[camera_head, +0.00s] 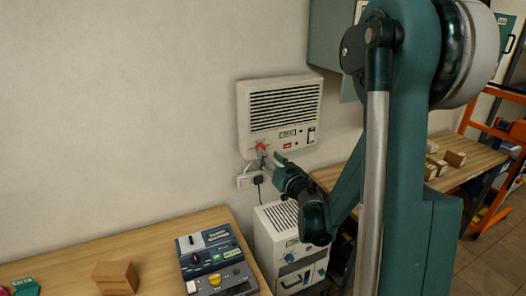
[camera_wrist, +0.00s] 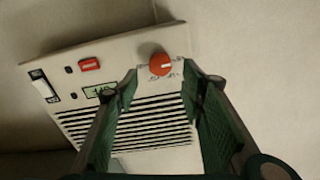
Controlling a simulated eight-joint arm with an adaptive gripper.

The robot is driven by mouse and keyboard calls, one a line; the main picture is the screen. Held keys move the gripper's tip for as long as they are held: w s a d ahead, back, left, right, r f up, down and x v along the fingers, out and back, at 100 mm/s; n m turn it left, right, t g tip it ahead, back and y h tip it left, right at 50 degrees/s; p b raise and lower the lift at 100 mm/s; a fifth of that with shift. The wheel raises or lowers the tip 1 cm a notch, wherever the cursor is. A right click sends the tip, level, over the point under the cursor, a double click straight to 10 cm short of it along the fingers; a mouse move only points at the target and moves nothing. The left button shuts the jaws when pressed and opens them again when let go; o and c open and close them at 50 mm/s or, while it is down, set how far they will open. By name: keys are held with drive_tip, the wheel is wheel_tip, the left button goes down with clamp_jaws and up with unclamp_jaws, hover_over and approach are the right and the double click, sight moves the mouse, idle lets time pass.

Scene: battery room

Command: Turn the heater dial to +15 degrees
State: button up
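The heater (camera_head: 243,115) is a cream wall unit with a black slatted grille. Its round red dial (camera_wrist: 161,65) has a white pointer mark and sits at the lower left of the heater in the head view (camera_head: 261,146). My gripper (camera_wrist: 159,72) is open, with one green fingertip on each side of the dial. I cannot tell whether the fingers touch it. In the head view my gripper (camera_head: 268,160) reaches up to the dial and partly covers the area beside it. A small green display (camera_wrist: 100,91) is on the panel; its digits are too small to read surely.
A red switch (camera_wrist: 89,64) and a black rocker switch (camera_wrist: 44,86) are on the heater panel. Below hang a socket (camera_head: 246,181) and plug. A white vented unit (camera_head: 275,222) stands beneath. A wooden bench (camera_head: 160,240) with devices and a box is at the lower left.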

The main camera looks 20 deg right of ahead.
drive_tip(key=w, duration=0.6)
drive_tip(key=shift+w, duration=0.25)
drive_tip(key=shift+c, duration=0.7)
drive_tip(key=c, duration=0.8)
drive_tip(key=shift+m, duration=0.3)
drive_tip(key=m+b, duration=0.2)
drive_tip(key=m, duration=0.5)
drive_tip(key=m+b, duration=0.2)
drive_tip(key=m, duration=0.6)
drive_tip(key=m+b, duration=0.3)
drive_tip(key=m, duration=0.5)
drive_tip(key=shift+f, duration=0.3)
